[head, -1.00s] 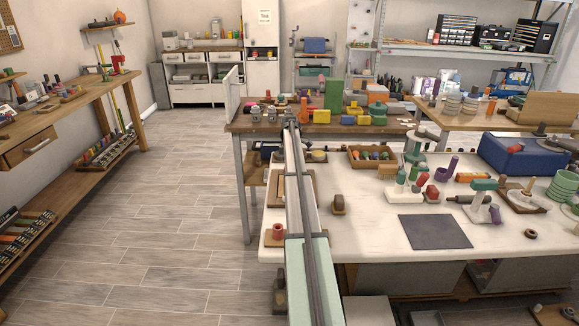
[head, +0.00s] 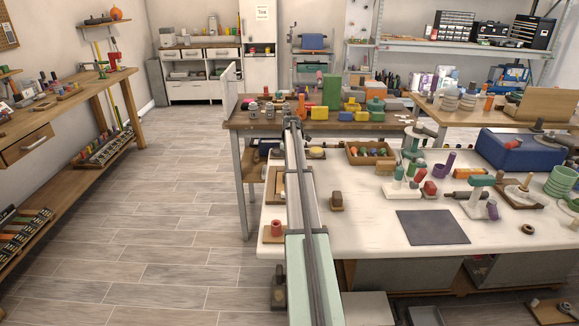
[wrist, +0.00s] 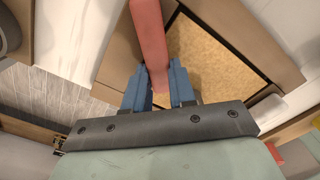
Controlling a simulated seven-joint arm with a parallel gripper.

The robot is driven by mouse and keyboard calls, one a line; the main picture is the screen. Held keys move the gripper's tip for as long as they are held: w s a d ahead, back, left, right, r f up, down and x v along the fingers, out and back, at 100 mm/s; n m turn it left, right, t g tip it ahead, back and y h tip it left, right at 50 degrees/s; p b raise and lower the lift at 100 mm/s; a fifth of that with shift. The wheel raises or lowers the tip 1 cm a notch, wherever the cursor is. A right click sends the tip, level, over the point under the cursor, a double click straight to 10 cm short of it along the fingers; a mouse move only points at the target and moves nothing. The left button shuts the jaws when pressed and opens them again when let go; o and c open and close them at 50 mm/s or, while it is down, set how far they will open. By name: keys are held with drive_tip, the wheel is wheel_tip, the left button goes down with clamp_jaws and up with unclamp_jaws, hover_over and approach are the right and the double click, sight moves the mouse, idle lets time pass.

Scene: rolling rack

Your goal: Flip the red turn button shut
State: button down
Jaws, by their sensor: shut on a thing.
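In the wrist view the red turn button (wrist: 149,35) is a long red bar running down from the top edge. Its lower end lies between the two blue fingers of my gripper (wrist: 159,82), which are shut on it. Behind it is a brown wooden frame (wrist: 108,68) around a tan, speckled panel (wrist: 208,60). The bar appears to cross the left part of this frame. In the head view a wooden frame (head: 277,190) shows partly beside my arm on the white table. My gripper and the red bar cannot be made out there; my arm hides that area.
The white table (head: 365,240) holds a dark mat (head: 432,227), a small brown block (head: 337,199) and a red cup-like piece (head: 277,229) near my arm. A wooden tray of coloured pieces (head: 371,153) stands farther back. Open floor (head: 150,220) lies to the left.

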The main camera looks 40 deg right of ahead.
drive_tip(key=shift+s+n, duration=0.35)
drive_tip(key=shift+n, duration=0.35)
drive_tip(key=c, duration=0.9)
unclamp_jaws()
drive_tip(key=shift+r, duration=0.1)
wheel_tip(320, 180, up, 14)
drive_tip(key=shift+f, duration=0.15)
